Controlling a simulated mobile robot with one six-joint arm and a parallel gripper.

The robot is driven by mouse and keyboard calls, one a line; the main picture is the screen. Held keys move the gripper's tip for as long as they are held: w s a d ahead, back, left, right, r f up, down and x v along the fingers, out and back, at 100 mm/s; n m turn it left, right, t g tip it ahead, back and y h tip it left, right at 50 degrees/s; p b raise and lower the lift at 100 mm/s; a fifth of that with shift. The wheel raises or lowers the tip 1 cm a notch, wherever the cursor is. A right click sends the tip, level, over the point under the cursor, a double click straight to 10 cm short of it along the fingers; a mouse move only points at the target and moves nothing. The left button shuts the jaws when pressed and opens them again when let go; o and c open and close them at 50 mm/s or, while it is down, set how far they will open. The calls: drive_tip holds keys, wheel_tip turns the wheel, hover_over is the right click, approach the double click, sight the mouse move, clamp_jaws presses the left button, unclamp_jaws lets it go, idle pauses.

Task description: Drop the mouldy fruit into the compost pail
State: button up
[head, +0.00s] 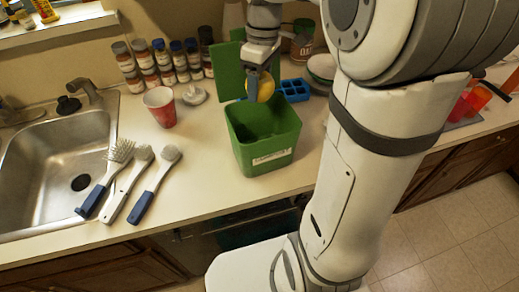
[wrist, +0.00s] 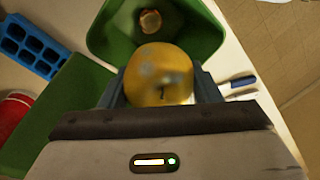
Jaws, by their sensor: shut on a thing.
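The mouldy fruit (wrist: 160,78) is round and yellow-orange with grey patches. My gripper (head: 259,86) is shut on it, with one finger on each side of it in the wrist view (wrist: 160,88). In the head view the fruit (head: 266,91) shows partly behind a finger. The compost pail (head: 266,156) is an open green bin with a pale label on its front. The fruit is held above the pail's back rim area. In the wrist view the pail (wrist: 104,32) lies beyond the fruit, and a small brownish round thing (wrist: 150,21) is inside it.
A blue ice-cube-style tray (head: 294,90) and a green board (head: 228,72) are behind the pail. Spice jars (head: 165,62) line the back. The counter front is clear.

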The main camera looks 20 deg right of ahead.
wheel_tip(320, 180, down, 2)
drive_tip(key=shift+f+b, duration=0.1)
drive_tip(key=shift+b, duration=0.4)
drive_tip(key=o, duration=1.1)
drive_tip(key=shift+o, duration=0.2)
drive_tip(key=r, duration=0.8)
drive_tip(key=shift+w+d, duration=0.3)
drive_tip(key=shift+w, duration=0.1)
